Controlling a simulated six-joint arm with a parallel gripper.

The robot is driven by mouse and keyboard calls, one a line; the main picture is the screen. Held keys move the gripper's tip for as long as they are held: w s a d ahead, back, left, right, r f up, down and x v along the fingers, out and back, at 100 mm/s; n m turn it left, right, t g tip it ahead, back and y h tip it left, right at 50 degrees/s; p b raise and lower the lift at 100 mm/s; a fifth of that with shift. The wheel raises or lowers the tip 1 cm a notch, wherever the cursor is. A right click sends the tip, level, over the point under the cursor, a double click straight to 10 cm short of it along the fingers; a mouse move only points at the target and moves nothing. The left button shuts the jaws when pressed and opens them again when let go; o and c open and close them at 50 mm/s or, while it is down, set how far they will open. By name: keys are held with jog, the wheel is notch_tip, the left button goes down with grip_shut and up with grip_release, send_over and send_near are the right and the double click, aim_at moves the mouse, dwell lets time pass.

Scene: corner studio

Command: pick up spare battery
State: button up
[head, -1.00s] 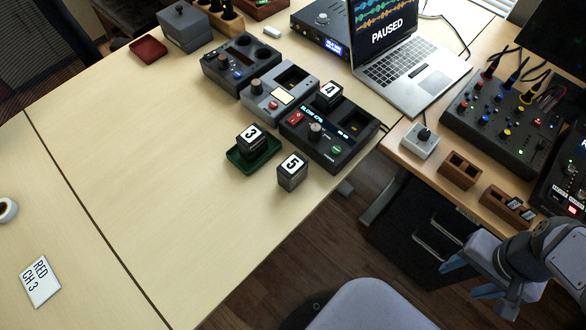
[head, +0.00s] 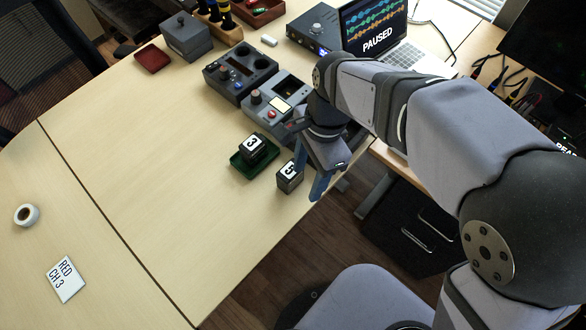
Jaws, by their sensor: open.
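A dark block marked 5 (head: 289,178), with a white label on top, stands on the table near its right edge. A similar block marked 3 (head: 252,149) sits in a small green tray (head: 238,163) to its left. These look like battery packs; which one is the spare is not labelled in words. My gripper (head: 308,182) is open and points down just right of block 5. One blue finger overlaps block 5's right side in the picture; contact cannot be told. The block marked 4 and most of its device are hidden behind my arm.
Grey control boxes (head: 238,72) stand behind the green tray. A laptop (head: 372,40) stands beyond my arm. A card reading RED CH 3 (head: 66,279) and a white tape roll (head: 27,215) lie at left. The middle of the table (head: 150,160) is clear.

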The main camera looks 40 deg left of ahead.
aim_at(290, 170)
jog(key=a+n, duration=0.1)
jog(key=a, duration=0.1)
jog(key=a+n+t+p, duration=0.1)
jog(key=n, duration=0.1)
jog(key=a+n+t+p, duration=0.1)
jog(key=a, duration=0.1)
jog(key=shift+s+a+f+n, duration=0.15)
jog(key=shift+s+a+n, duration=0.1)
jog(key=shift+a+n, duration=0.1)
jog(key=shift+w+d+f+p, duration=0.15)
jog(key=shift+w+f+p, duration=0.1)
jog(key=shift+f, duration=1.6)
jog(key=shift+w+d+f+p, duration=0.1)
jog(key=shift+f+p, duration=0.15)
jog(key=shift+f, duration=1.6)
jog(key=c, duration=1.2)
grip_shut()
jog(key=shift+r, duration=0.2)
